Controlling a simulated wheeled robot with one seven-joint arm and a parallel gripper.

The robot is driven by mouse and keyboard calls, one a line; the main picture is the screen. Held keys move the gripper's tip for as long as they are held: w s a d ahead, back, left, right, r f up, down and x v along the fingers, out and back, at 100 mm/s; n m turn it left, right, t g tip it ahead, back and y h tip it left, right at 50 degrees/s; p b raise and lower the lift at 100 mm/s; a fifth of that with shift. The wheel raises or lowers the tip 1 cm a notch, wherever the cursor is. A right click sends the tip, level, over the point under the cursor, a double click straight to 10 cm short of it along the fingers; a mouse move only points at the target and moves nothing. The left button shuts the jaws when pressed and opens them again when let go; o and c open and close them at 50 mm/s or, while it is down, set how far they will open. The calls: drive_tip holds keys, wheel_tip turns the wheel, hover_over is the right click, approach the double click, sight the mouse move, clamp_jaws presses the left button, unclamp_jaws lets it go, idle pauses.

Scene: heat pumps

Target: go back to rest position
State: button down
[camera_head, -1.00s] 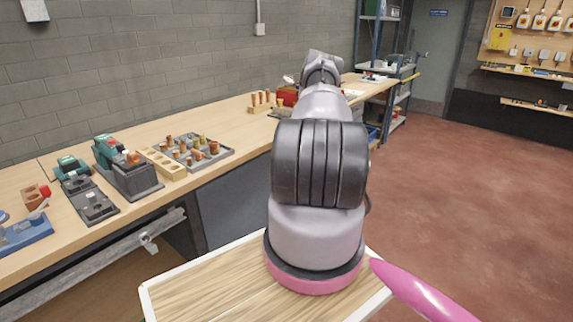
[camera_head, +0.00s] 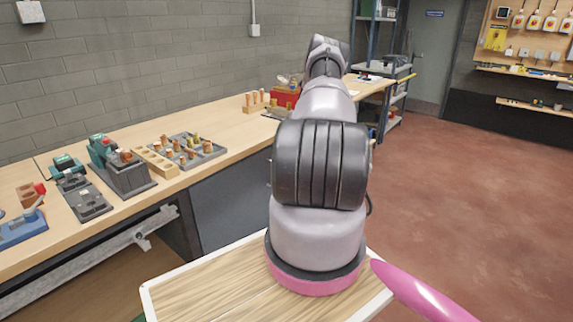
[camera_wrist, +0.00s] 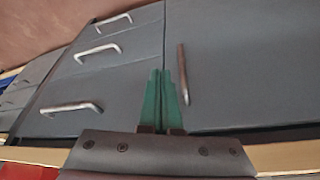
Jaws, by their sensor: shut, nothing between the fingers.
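My gripper (camera_wrist: 160,75) shows in the wrist view with its two green fingers together and nothing between them. It points at the grey cabinet front (camera_wrist: 240,60) below the bench edge. In the head view my arm stretches away over the bench side, and the gripper itself is hidden behind it.
The wooden workbench (camera_head: 225,130) runs along the wall. On it are a grey tray (camera_head: 208,155) of pegs, a wooden block with holes (camera_head: 155,162), a green-and-grey machine (camera_head: 122,170) and a red box (camera_head: 285,97). Shelves (camera_head: 385,75) stand behind. The floor (camera_head: 460,190) at right is clear.

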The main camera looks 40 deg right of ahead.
drive_tip(key=v, duration=0.6)
drive_tip(key=shift+d, duration=0.4)
drive_tip(key=shift+r, duration=0.1)
drive_tip(key=w+a+r, duration=0.1)
drive_tip(key=a+r, duration=0.4)
drive_tip(key=r, duration=0.4)
drive_tip(key=w+a+r, duration=0.1)
drive_tip(key=a+r, duration=0.4)
drive_tip(key=r, duration=0.5)
drive_tip(key=s+a+r, duration=0.3)
drive_tip(key=a+r, duration=0.4)
drive_tip(key=r, duration=0.1)
drive_tip(key=s+a+r, duration=0.3)
drive_tip(key=a+r, duration=0.3)
drive_tip(key=r, duration=0.2)
drive_tip(key=s+a+r+m+t, duration=0.2)
drive_tip(key=s+a+r, duration=1)
drive_tip(key=s+a, duration=0.3)
drive_tip(key=s+a+m+y, duration=0.1)
drive_tip(key=s+a, duration=0.5)
drive_tip(key=s, duration=1.2)
drive_tip(key=shift+a+r+t+y, duration=0.15)
drive_tip(key=shift+a+t+y, duration=0.15)
drive_tip(key=shift+y, duration=0.5)
